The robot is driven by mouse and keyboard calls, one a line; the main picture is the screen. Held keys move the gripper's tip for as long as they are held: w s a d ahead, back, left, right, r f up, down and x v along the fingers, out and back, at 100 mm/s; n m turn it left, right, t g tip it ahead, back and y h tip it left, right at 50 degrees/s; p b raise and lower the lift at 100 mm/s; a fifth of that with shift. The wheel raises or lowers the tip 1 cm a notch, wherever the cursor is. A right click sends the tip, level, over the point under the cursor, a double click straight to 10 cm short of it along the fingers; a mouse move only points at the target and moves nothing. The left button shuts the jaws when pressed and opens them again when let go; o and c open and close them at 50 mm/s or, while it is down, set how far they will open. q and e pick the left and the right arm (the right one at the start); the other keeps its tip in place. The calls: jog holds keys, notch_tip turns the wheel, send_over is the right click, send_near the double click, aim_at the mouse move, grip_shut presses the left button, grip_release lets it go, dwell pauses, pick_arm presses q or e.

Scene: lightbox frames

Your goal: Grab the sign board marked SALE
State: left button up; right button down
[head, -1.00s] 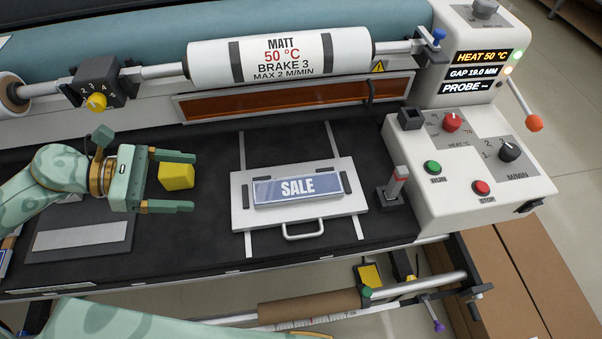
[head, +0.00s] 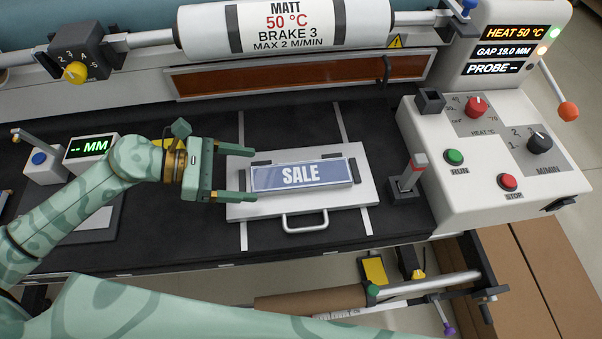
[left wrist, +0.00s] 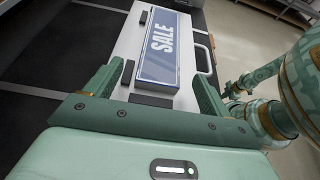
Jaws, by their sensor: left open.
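In the left wrist view the sign (left wrist: 160,48) lies ahead between the two open fingers (left wrist: 158,82), and nothing is gripped. My right gripper does not show clearly in any view.
The white control box (head: 490,150) with knobs and buttons stands to the right. A grey post with a red top (head: 417,165) stands beside the plate. The roller (head: 285,25) runs along the back. A MM gauge (head: 90,147) sits at the left.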

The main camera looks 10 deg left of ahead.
aim_at(274, 177)
pick_arm(q)
jog(key=x, duration=0.5)
jog(key=shift+d+f, duration=0.2)
jog(key=shift+d, duration=0.2)
jog(key=c, duration=1.2)
